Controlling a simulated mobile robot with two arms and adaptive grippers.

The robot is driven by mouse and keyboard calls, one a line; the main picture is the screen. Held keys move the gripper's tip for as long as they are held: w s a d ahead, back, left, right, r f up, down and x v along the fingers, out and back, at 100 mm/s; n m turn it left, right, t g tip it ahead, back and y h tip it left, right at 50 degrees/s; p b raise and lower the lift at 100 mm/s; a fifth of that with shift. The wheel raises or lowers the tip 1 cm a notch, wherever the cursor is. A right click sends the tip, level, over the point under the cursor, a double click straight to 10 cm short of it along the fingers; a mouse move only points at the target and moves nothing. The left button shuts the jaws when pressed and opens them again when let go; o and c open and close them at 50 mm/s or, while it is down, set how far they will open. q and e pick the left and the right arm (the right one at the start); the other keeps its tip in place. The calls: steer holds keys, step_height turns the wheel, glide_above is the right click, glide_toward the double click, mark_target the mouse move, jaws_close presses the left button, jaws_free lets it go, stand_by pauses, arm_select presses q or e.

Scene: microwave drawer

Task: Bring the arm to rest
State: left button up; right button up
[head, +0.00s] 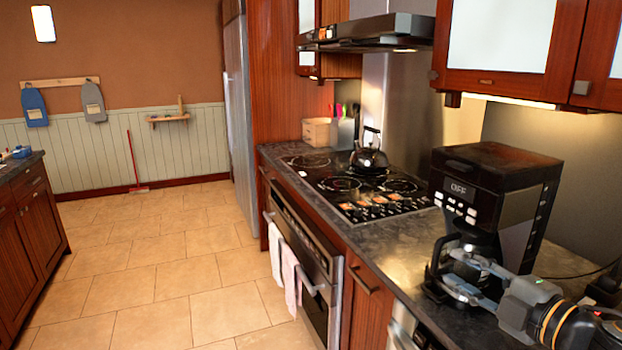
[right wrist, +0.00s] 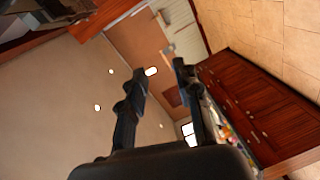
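My right gripper (head: 442,268) comes in from the lower right of the head view. It is in front of the black coffee maker (head: 492,190), above the dark counter, and overlaps the machine's lower part in the picture. I cannot tell whether they touch. In the right wrist view the two dark fingers of this gripper (right wrist: 160,68) stand apart with nothing between them. Behind them are the ceiling, a far wall and red-brown cabinets (right wrist: 255,105). My left gripper is in neither view.
The counter (head: 400,245) holds a cooktop (head: 365,187) with a dark kettle (head: 369,157). Below is an oven (head: 305,275) with hanging towels. A range hood (head: 368,32) and upper cabinets (head: 500,40) hang above. The tiled floor (head: 170,270) at left is clear.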

steer(key=s+a+f+m+g+h, duration=0.1)
steer(key=s+a+f+m+h, duration=0.15)
steer(key=f+m, duration=0.45)
steer(key=s+a+f+m+g+h, duration=0.15)
steer(key=a+f, duration=0.25)
steer(key=f, duration=0.7)
steer(key=s+d+f+m+g+h, duration=0.1)
steer(key=s+f+m+g, duration=0.35)
steer(key=s+f, duration=0.55)
steer(key=s+d+f+m+g+h, duration=0.15)
steer(key=s+f+m+g, duration=0.3)
steer(key=s+f, duration=0.55)
steer(key=s+f+g, duration=0.2)
steer(key=s+f, duration=0.1)
steer(key=f, duration=2)
steer(key=s+d+f, duration=0.2)
steer(key=s+f, duration=1.5)
steer(key=shift+s+d+g, duration=0.3)
steer(key=shift+g, duration=0.05)
steer(key=shift+m, duration=0.25)
